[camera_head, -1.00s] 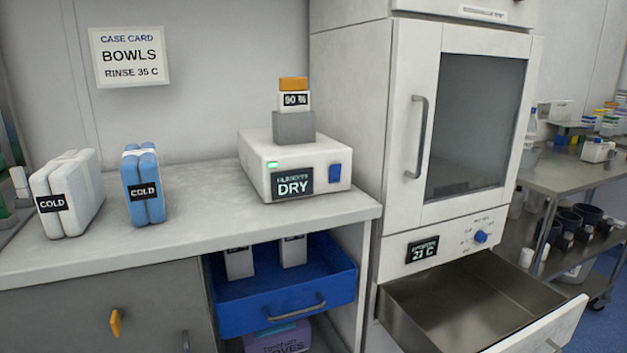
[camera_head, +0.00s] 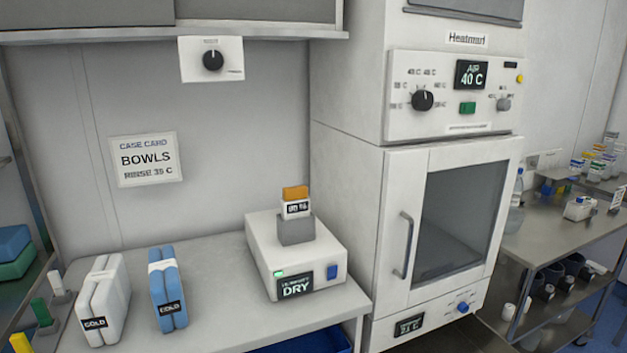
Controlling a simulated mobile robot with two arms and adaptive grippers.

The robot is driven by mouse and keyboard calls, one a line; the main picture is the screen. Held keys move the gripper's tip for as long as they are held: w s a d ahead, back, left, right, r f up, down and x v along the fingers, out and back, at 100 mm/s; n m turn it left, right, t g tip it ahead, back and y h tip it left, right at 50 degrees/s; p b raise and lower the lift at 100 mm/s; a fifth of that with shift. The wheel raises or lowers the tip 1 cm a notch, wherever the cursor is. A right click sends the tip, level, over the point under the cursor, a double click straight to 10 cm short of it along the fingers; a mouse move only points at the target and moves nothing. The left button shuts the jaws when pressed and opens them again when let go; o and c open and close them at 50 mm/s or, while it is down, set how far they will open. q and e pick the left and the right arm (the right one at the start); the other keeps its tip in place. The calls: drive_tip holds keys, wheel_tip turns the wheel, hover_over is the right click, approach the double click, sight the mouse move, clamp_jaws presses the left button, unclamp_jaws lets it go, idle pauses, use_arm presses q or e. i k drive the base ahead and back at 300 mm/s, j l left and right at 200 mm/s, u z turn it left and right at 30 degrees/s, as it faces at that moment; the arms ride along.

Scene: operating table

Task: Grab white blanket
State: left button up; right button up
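A folded white blanket (camera_head: 102,299) stands upright at the left of the counter, with a black tag reading COLD near its base. A folded blue blanket (camera_head: 168,291) stands just to its right, apart from it, also tagged COLD. Neither of my grippers shows in the head view.
A white box (camera_head: 289,262) reading DRY stands on the counter (camera_head: 218,262), holding a small orange-topped block (camera_head: 296,202). A tall cabinet (camera_head: 416,226) with a shut glass door stands right of the counter. Its panel reads 40 C. A steel cart (camera_head: 553,225) stands farther right.

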sight(101, 304)
drive_tip(key=z, duration=1.25)
drive_tip(key=u, duration=2.4)
